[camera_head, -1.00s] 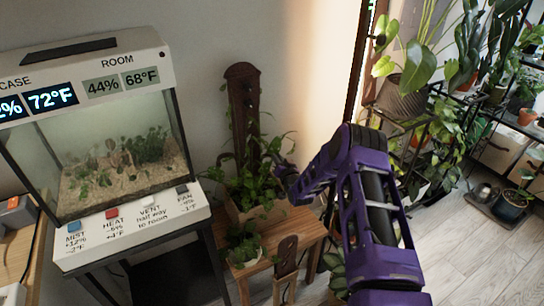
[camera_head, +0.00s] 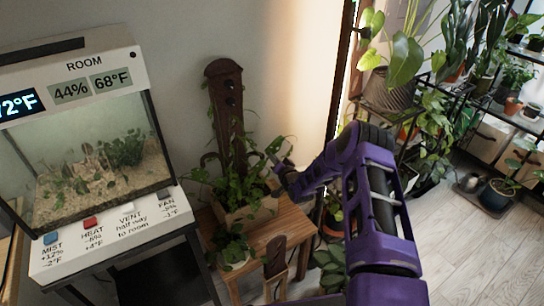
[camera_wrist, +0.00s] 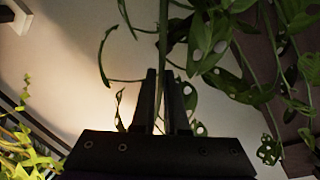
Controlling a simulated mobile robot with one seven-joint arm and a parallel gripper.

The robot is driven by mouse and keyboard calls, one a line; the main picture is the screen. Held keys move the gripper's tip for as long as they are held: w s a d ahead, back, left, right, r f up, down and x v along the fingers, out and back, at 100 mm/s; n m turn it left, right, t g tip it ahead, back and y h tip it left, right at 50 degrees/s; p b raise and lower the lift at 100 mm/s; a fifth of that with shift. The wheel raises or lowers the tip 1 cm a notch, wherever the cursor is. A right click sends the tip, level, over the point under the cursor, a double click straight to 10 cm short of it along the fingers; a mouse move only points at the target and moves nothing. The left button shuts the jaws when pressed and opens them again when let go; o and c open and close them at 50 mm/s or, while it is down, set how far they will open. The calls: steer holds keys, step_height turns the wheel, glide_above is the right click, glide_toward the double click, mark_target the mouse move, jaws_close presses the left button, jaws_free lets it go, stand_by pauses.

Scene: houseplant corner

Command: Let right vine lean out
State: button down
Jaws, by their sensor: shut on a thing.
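A leafy vine plant grows from a wooden planter box (camera_head: 262,211), with a dark wooden backboard with pegs (camera_head: 224,92) rising behind it. My gripper (camera_head: 276,166) is at the plant's right side, among the right vine's leaves (camera_head: 277,146). In the wrist view the two black fingers of my gripper (camera_wrist: 163,100) are closed around a thin green stem of the right vine (camera_wrist: 163,40). The stem runs upward from between the fingers. Leaves with holes (camera_wrist: 225,80) hang to the right of the fingers. The grip point is too small to tell in the head view.
The planter stands on a wooden stool (camera_head: 268,238), with a small potted plant (camera_head: 236,252) in front. A terrarium with a control panel (camera_head: 95,150) is at left. Potted plants on a black shelf (camera_head: 395,100) are at right. Pale floor (camera_head: 455,240) is open at right.

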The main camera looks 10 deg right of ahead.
steer(key=c, duration=0.9)
jaws_free()
steer(key=shift+c, duration=0.2)
steer(key=shift+s, duration=0.1)
steer(key=p+v, duration=0.2)
steer(key=v, duration=1.5)
steer(key=shift+s, duration=0.15)
steer(key=shift+d, duration=0.1)
